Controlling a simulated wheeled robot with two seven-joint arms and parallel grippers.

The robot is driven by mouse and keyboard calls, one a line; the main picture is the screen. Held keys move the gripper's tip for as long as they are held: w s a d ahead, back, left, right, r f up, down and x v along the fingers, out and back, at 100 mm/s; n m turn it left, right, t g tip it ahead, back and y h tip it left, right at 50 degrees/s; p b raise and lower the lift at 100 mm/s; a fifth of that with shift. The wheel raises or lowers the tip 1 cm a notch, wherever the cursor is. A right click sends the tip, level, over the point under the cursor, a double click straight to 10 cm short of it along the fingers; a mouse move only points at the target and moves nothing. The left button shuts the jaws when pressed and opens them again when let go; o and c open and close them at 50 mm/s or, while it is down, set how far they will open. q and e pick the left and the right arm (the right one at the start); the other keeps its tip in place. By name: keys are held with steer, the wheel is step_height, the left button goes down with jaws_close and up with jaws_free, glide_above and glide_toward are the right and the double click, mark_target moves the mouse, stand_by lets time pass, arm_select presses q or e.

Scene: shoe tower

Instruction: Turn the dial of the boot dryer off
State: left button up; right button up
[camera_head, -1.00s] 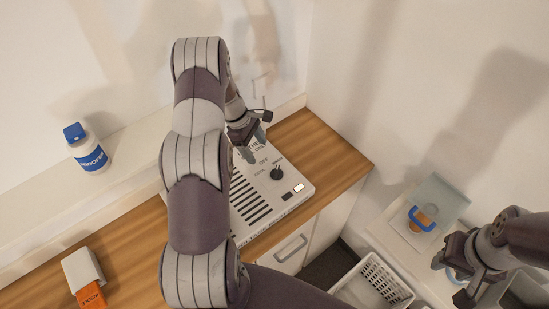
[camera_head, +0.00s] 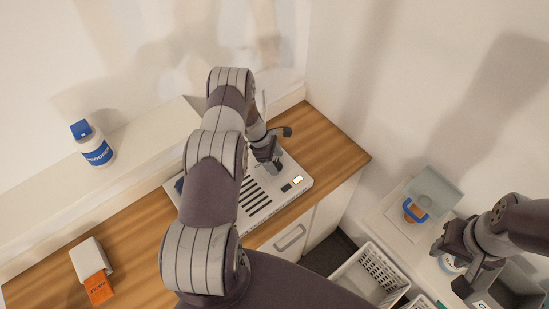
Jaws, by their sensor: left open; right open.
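The boot dryer (camera_head: 254,204) is a light grey box with dark vent slots, a dark switch and a lit white patch on its front edge. It stands on the wooden counter. My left gripper (camera_head: 276,166) is open and reaches down over the dryer's right part, where the dial is. The gripper hides the dial, so I cannot tell whether it touches it or which way the dial points. My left arm covers the dryer's left part. My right gripper (camera_head: 462,270) is open and empty at the lower right, over the white side unit.
A white bottle with a blue cap (camera_head: 92,144) stands on the back ledge. A white and orange box (camera_head: 91,271) lies on the counter at left. A white basket (camera_head: 371,276) sits below the counter.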

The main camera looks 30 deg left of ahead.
arm_select(q)
steer(key=c, duration=1.1)
steer(key=shift+o, duration=0.2)
steer(key=shift+n, duration=0.3)
steer(key=n+b, duration=0.1)
steer(key=n+t+b, duration=0.1)
steer(key=n+b, duration=0.1)
steer(key=shift+f+n+y, duration=0.2)
steer(key=shift+n+y, duration=0.1)
steer(key=n+t+y+b, duration=0.1)
steer(key=n+b, duration=0.2)
steer(key=b, duration=0.1)
steer(key=shift+s+n+t+b, duration=0.1)
steer(key=shift+n+t+b, duration=0.2)
steer(key=shift+n+b, duration=0.1)
steer(key=shift+d+r+n+y+b, duration=0.15)
steer(key=shift+n+y+b, duration=0.25)
steer(key=shift+n+b, duration=0.55)
steer(key=shift+r, duration=0.1)
